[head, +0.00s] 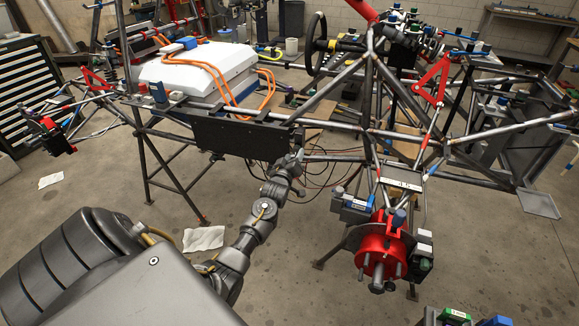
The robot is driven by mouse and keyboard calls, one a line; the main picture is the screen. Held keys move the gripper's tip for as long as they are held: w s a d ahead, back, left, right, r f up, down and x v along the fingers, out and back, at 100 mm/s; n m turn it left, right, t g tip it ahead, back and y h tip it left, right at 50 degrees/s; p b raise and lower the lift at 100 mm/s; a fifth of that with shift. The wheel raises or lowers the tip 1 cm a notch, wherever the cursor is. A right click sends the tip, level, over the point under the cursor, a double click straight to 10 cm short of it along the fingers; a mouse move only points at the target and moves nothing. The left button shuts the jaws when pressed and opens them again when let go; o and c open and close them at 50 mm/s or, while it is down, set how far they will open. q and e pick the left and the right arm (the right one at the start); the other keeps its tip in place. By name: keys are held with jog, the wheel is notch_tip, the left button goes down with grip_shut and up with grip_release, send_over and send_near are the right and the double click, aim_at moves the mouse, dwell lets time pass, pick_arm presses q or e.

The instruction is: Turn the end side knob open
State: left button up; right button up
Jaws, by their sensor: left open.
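My left gripper (297,162) is at the far end of my left arm, just below the chassis's side rail and in front of some hanging cables. It is small here and its fingertips are hard to make out; it looks open, and I see nothing held in it. The tube chassis (338,126) stands across the middle. I cannot tell which part is the end side knob. My right gripper is not in view.
A black plate (238,139) hangs on the chassis side near my gripper. A white battery box (197,70) with orange cables sits above it. A steering wheel (317,44) is farther back. A drawer cabinet (25,92) stands at left. The floor at lower middle is mostly clear.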

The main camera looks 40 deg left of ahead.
pick_arm(q)
jog(key=v, duration=0.8)
jog(key=shift+s, duration=0.2)
jog(key=shift+d, duration=0.1)
jog(key=s+d+f+m+g+h, duration=0.1)
jog(key=s+d+f+m+g, duration=0.15)
jog(key=f, duration=0.65)
jog(key=s+d+f+m+g+h, duration=0.1)
jog(key=s+d+f+m+h, duration=0.15)
jog(key=f, duration=0.65)
jog(key=s+d+f+m+g+h, duration=0.15)
jog(key=d+f+m, duration=0.25)
jog(key=f, duration=0.5)
jog(key=s+d+f+m+g+h, duration=0.1)
jog(key=s+d+f+m+g, duration=0.15)
jog(key=s+f, duration=0.75)
jog(key=s+d+f+m+g, duration=0.1)
jog(key=s+d+f+g, duration=0.3)
jog(key=s+f, duration=0.55)
jog(key=s+d+f+m+g, duration=0.1)
jog(key=s+f+g, duration=0.1)
jog(key=s, duration=1)
jog(key=s+d+f+m+g, duration=0.1)
jog(key=s+d+f+g, duration=0.1)
jog(key=s, duration=1.1)
jog(key=shift+s+d+h, duration=0.15)
jog(key=shift+d+h, duration=0.1)
jog(key=shift+h, duration=0.15)
jog(key=shift+f, duration=0.1)
jog(key=shift+c, duration=0.2)
